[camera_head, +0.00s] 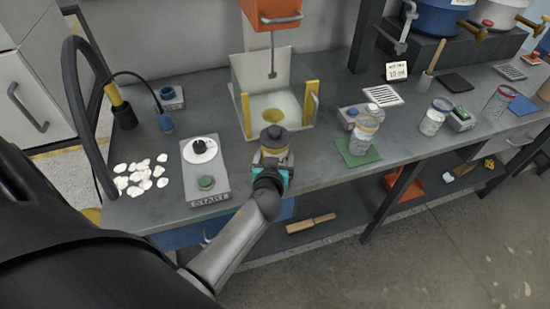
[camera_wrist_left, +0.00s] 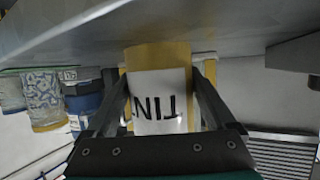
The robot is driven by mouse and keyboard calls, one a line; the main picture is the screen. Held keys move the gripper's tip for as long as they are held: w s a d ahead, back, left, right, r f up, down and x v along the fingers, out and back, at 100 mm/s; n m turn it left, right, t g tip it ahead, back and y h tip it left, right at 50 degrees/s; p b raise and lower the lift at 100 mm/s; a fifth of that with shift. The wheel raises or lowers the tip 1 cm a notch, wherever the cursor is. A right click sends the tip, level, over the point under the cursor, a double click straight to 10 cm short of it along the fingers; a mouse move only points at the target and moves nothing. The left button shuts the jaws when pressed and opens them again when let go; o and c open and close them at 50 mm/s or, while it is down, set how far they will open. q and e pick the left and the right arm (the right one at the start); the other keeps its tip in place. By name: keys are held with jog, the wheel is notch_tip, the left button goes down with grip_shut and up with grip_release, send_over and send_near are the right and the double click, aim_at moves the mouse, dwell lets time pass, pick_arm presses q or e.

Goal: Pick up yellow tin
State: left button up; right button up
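The yellow tin (camera_wrist_left: 157,55) shows in the left wrist view with a white label reading TIN, upside down there. It stands between the two fingers of my left gripper (camera_wrist_left: 160,85), one finger on each side. Whether both fingers press on it cannot be told. In the head view the tin (camera_head: 274,152) is at the front of the bench with a dark knob-like top above it. My left gripper (camera_head: 270,177) reaches it from the front, hiding its lower part. My right gripper is not in view.
Behind the tin is a white open booth (camera_head: 297,125) with yellow posts and an orange press (camera_head: 272,14) above. A jar (camera_head: 363,135) on a green mat (camera_head: 358,153) stands right. Free bench lies between mat and tin.

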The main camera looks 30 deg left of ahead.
pick_arm(q)
jog(key=c, duration=1.3)
jog(key=shift+w+r, duration=0.15)
grip_shut()
